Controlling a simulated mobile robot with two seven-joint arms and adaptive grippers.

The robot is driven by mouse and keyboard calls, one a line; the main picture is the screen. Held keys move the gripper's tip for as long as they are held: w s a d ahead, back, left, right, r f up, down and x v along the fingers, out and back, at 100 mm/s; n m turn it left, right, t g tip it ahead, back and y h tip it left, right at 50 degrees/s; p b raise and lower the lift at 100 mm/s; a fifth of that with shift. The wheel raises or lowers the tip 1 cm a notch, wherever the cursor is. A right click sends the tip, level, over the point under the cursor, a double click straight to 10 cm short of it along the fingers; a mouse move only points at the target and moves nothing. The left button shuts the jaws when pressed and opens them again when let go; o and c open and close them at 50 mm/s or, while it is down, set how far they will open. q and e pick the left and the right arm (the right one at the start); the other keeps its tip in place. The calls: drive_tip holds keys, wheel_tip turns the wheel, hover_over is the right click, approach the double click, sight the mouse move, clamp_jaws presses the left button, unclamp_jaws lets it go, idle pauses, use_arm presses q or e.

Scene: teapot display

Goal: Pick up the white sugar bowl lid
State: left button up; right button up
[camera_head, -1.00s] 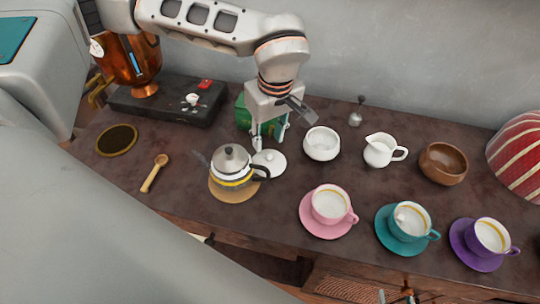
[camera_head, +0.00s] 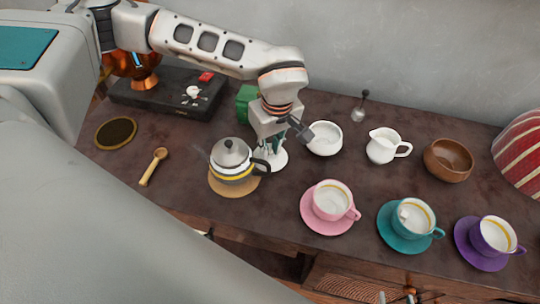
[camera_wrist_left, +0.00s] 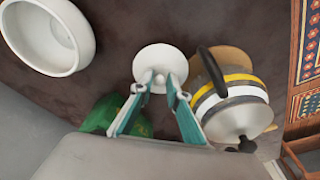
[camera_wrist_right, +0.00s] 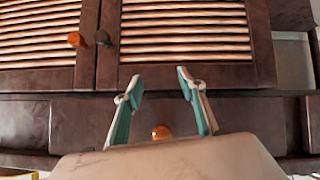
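The white sugar bowl lid (camera_head: 279,161) lies on the dark countertop, just right of the teapot, partly hidden by my left gripper. In the left wrist view it is a white disc (camera_wrist_left: 158,58) with a small knob. My left gripper (camera_wrist_left: 157,82) is open, its fingertips on either side of the knob with gaps; I cannot tell whether they touch the lid. It points down over the lid in the head view (camera_head: 266,161). The white sugar bowl (camera_head: 324,139) stands open behind and right. My right gripper (camera_wrist_right: 158,84) is open and empty, facing the cabinet front.
The teapot (camera_head: 231,160) on its round mat stands close left of the lid. A pink cup (camera_head: 331,200), a white creamer (camera_head: 384,146) and a wooden bowl (camera_head: 448,160) stand to the right.

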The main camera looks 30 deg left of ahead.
use_arm(q)
clamp_jaws()
